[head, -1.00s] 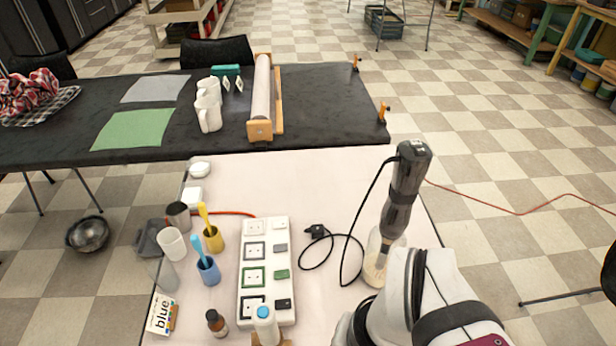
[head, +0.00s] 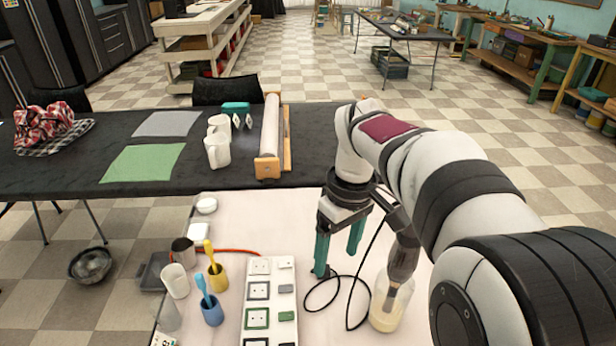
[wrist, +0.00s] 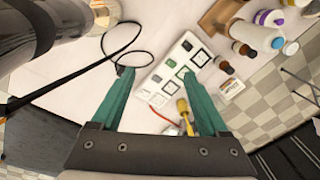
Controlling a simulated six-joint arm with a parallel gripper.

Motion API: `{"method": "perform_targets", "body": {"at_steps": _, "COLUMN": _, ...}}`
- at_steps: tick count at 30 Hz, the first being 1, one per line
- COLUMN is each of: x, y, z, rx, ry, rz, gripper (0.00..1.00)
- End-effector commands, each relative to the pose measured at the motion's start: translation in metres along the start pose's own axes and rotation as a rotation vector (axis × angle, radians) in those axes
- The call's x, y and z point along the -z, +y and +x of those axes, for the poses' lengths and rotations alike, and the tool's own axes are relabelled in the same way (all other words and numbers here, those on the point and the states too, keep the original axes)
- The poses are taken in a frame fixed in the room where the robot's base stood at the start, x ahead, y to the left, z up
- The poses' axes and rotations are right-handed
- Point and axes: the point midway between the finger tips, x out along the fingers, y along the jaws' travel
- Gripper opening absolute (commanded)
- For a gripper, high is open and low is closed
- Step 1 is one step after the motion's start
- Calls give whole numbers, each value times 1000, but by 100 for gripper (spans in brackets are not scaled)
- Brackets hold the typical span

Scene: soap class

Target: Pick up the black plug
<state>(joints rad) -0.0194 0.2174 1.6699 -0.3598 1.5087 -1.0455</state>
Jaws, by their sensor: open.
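The black plug (wrist: 119,70) lies on the pale tabletop at the end of a looping black cord. In the wrist view it shows small, beside the tip of my left-hand finger. In the head view it is mostly hidden by my gripper. My gripper (head: 336,263) points down with its two green fingers apart and nothing between them; its fingers also show in the wrist view (wrist: 159,73). I cannot tell whether a finger touches the plug.
A white socket strip (head: 270,290) lies left of my gripper. A dark hand blender (head: 404,254) stands in a beaker (head: 390,306) at the right. Cups holding brushes, including a blue one (head: 212,312), stand left. A black table (head: 80,175) lies beyond.

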Motion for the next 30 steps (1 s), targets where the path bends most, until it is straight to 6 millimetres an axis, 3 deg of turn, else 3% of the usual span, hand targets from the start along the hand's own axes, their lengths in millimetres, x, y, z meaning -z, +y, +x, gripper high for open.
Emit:
{"method": "perform_targets", "body": {"at_steps": 1, "x": 34, "y": 25, "z": 14, "rx": -7, "ry": -13, "rz": -172, "gripper": 78}}
{"method": "perform_targets", "body": {"at_steps": 3, "x": 74, "y": 55, "z": 35, "rx": -23, "ry": -27, "rz": -437, "gripper": 78}}
{"method": "perform_targets", "body": {"at_steps": 6, "x": 112, "y": 84, "z": 68, "rx": -38, "ry": -46, "rz": -729, "gripper": 78}}
{"method": "perform_targets", "body": {"at_steps": 9, "x": 131, "y": 99, "z": 90, "rx": -46, "ry": -59, "rz": -901, "gripper": 78}}
{"method": "perform_targets", "body": {"at_steps": 14, "x": 136, "y": 105, "z": 117, "rx": -48, "ry": -66, "rz": -975, "gripper": 78}}
{"method": "perform_targets", "body": {"at_steps": 21, "x": 133, "y": 110, "z": 183, "rx": -48, "ry": -65, "rz": -971, "gripper": 78}}
{"method": "perform_targets", "body": {"at_steps": 30, "x": 125, "y": 112, "z": 232, "rx": -47, "ry": -64, "rz": -969, "gripper": 78}}
